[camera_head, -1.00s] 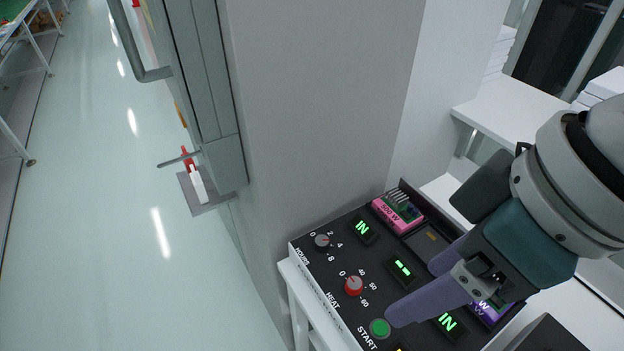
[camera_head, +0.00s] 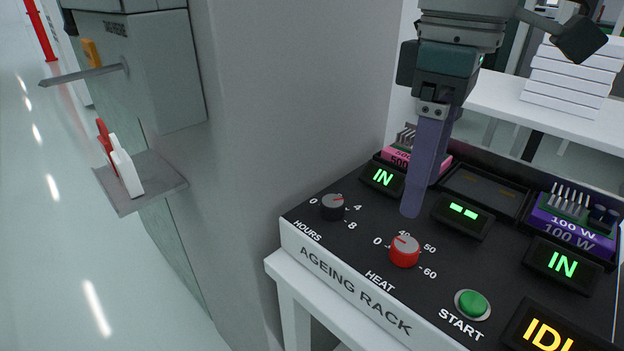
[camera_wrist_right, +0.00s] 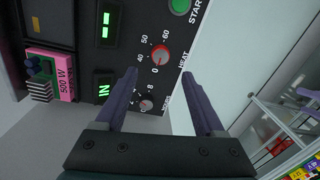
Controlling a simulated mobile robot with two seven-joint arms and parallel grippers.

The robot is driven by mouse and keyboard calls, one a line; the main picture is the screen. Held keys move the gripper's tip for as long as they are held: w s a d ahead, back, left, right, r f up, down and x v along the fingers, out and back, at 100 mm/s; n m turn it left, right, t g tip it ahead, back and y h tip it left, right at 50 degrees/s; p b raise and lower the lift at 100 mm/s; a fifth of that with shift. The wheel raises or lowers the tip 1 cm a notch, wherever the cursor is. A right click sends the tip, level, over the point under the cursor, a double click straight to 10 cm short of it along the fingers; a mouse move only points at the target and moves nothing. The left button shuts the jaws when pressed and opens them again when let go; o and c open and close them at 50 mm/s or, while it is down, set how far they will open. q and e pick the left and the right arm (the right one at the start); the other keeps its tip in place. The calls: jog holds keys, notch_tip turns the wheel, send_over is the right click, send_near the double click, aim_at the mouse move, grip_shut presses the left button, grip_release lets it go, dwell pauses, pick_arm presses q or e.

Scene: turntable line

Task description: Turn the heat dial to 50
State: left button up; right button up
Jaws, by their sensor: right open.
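The red heat dial (camera_head: 404,251) sits on the black top of the ageing rack, with 0, 40, 50 and 60 printed around it. Its pale mark faces the upper left, on the 0 side; the exact reading is unclear. My right gripper (camera_head: 413,208) points down just behind the dial, its purple fingers overlapping in the head view. In the right wrist view the open fingers (camera_wrist_right: 159,75) are apart and empty, and the dial (camera_wrist_right: 160,55) shows beyond the tips, between their lines. Contact is not visible. My left gripper is out of view.
The black hours dial (camera_head: 333,207) is left of the heat dial, and the green START button (camera_head: 472,304) is to its right. Lit displays and bays with pink and purple modules (camera_head: 572,224) lie behind. A grey column (camera_head: 290,100) rises at the left.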

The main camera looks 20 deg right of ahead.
aim_at(407, 243)
jog(key=f, duration=0.4)
jog(key=f+b, duration=0.1)
jog(key=f, duration=0.3)
jog(key=shift+s+a, duration=0.15)
jog(key=shift+a, duration=0.05)
jog(key=shift+c, duration=0.4)
grip_shut()
